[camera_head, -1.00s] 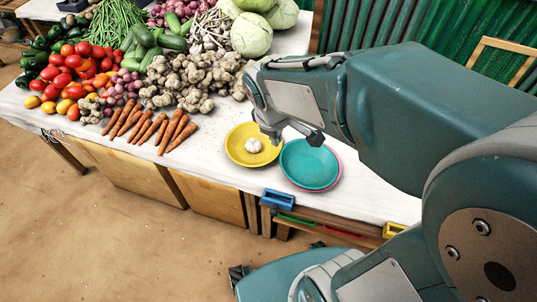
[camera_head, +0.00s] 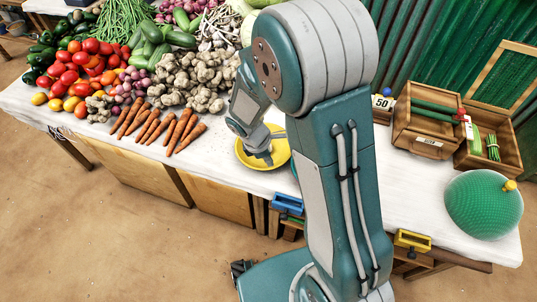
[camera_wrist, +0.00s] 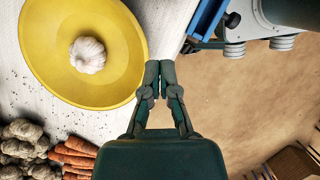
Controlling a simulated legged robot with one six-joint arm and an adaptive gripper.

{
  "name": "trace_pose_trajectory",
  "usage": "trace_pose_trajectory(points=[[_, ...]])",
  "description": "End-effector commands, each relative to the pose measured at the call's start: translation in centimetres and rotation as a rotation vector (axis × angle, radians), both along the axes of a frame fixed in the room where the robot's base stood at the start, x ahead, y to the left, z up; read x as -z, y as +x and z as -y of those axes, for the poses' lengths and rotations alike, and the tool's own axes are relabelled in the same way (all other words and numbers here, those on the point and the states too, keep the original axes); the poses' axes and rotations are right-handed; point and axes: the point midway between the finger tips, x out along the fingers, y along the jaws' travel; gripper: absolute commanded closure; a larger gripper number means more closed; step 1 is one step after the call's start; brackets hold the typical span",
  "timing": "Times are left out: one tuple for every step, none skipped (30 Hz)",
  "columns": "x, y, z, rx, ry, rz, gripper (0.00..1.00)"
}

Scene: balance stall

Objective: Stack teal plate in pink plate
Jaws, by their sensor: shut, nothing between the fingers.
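My gripper (camera_head: 264,158) is shut and empty. In the head view it overlaps the yellow plate; in the wrist view its fingertips (camera_wrist: 160,78) appear just beside that plate's rim, near the table edge. The teal plate and the pink plate are almost wholly hidden behind my arm in the head view now, and neither shows in the wrist view. The head view from one second ago shows the teal plate lying in the pink plate, with a pink rim around its edge, right of the yellow plate.
The yellow plate (camera_head: 245,160) holds a garlic bulb (camera_wrist: 88,54). Carrots (camera_head: 160,128), ginger (camera_head: 185,82) and other vegetables fill the left of the table. A blue clamp (camera_head: 287,203) sits at the front edge. Wooden crates (camera_head: 424,128) and a green dome (camera_head: 483,204) stand right.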

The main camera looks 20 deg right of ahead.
Motion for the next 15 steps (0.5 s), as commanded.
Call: trace_pose_trajectory(points=[[1.0,-0.2,0.3,0.0,-0.001,-0.005,1.0],[1.6,-0.2,0.4,0.0,-0.001,-0.005,1.0],[2.3,-0.2,0.6,0.0,-0.002,-0.005,1.0],[2.9,-0.3,0.8,0.0,-0.001,-0.005,1.0],[3.4,-0.3,0.9,0.001,-0.001,-0.006,1.0],[4.1,-0.3,1.2,0.0,-0.001,-0.005,1.0],[4.6,-0.3,1.3,0.002,-0.001,-0.005,1.0],[5.1,-0.4,1.5,0.001,-0.001,-0.005,1.0],[5.8,-0.4,1.7,0.002,0.0,-0.006,1.0],[5.5,-0.4,2.4,0.006,0.0,0.0,1.0],[5.4,-0.5,2.9,0.006,0.0,0.001,1.0],[5.4,-0.6,3.5,0.005,0.001,0.002,1.0],[5.3,-0.7,3.9,0.006,0.001,0.002,1.0],[5.3,-0.7,4.3,0.005,0.002,0.002,1.0],[5.3,-0.8,4.7,0.004,0.001,0.001,1.0]])
